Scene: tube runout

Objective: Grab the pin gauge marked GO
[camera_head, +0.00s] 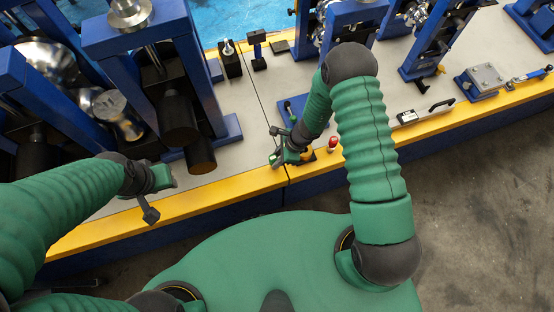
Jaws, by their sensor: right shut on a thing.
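My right gripper (283,148) is low over the front edge of the bench. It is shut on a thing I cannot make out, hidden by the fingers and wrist. My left gripper (150,197) hangs over the yellow front edge at the left; its jaws are too unclear to judge. I cannot read a GO mark anywhere, so I cannot tell which thing is the GO pin gauge. A small red-topped piece (332,144) stands just right of my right gripper.
Blue roller stands (205,85) fill the left of the bench (238,130). Black blocks, one with a metal knob (228,47) and one with a blue post (257,38), stand behind. A black-handled bar (425,112) and a blue-handled tool (529,76) lie at the right.

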